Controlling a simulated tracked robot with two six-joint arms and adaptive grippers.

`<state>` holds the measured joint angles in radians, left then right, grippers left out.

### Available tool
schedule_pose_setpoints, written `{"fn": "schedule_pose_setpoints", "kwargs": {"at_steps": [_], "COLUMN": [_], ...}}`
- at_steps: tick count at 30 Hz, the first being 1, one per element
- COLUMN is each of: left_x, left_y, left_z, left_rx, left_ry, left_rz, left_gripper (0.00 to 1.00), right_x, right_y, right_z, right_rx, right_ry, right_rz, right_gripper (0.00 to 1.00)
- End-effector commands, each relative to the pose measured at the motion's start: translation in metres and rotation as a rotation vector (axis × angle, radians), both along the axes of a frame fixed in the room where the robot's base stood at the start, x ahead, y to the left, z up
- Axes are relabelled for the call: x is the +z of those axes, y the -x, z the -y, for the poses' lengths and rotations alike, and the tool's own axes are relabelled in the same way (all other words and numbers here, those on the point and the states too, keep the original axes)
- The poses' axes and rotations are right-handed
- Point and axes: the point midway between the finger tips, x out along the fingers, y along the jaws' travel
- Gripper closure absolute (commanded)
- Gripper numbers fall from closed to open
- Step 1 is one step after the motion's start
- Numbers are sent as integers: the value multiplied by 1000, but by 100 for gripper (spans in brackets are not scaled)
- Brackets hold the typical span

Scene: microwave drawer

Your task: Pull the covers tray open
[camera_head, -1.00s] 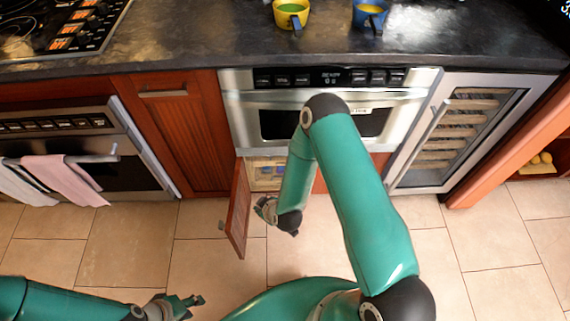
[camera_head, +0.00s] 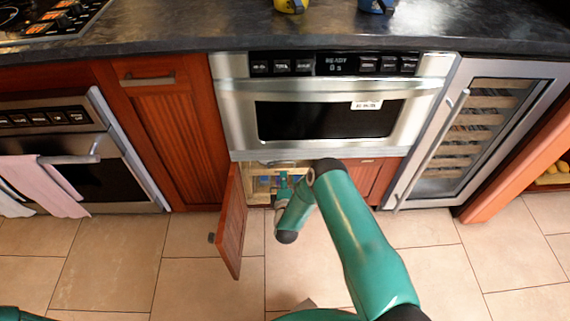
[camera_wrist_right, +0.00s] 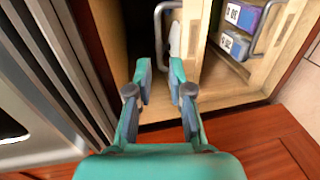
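The cabinet under the microwave has its red-brown door (camera_head: 232,225) swung open. In the right wrist view, two light wooden pull-out trays stand side by side inside, each with a metal handle. The left handle (camera_wrist_right: 161,40) is just ahead of my fingers, by a pale upright item (camera_wrist_right: 175,40). The right tray (camera_wrist_right: 262,72) holds purple-and-white boxes (camera_wrist_right: 238,16). I cannot tell which tray is the covers tray. My right gripper (camera_wrist_right: 162,72) is open and empty, with its fingers pointing into the cabinet. My left gripper is out of view.
The microwave drawer (camera_head: 330,110) is directly above the opening. A wine cooler (camera_head: 470,130) stands to the right and an oven with towels (camera_head: 50,185) to the left. The tiled floor (camera_head: 200,280) in front is clear.

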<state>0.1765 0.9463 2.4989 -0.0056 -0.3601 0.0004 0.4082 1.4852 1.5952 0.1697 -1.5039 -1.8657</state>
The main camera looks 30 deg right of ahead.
Motion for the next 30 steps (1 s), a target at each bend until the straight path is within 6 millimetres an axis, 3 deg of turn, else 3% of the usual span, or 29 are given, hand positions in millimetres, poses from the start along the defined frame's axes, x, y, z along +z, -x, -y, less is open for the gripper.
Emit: {"fn": "schedule_pose_setpoints", "kwargs": {"at_steps": [6,13,27,30], "left_x": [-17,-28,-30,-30], "left_y": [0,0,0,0], "left_z": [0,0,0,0], "left_rx": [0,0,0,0], "left_ry": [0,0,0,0], "left_rz": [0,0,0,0], "left_gripper": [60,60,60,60], "right_x": [-12,-19,-19,-19], "right_y": [-41,-70,-81,-81], "right_z": [25,43,50,50], "right_rx": [0,0,1,1], "right_ry": [1,0,-2,-2], "right_rz": [4,1,-1,-1], "right_gripper": [80,80,80,95]}}
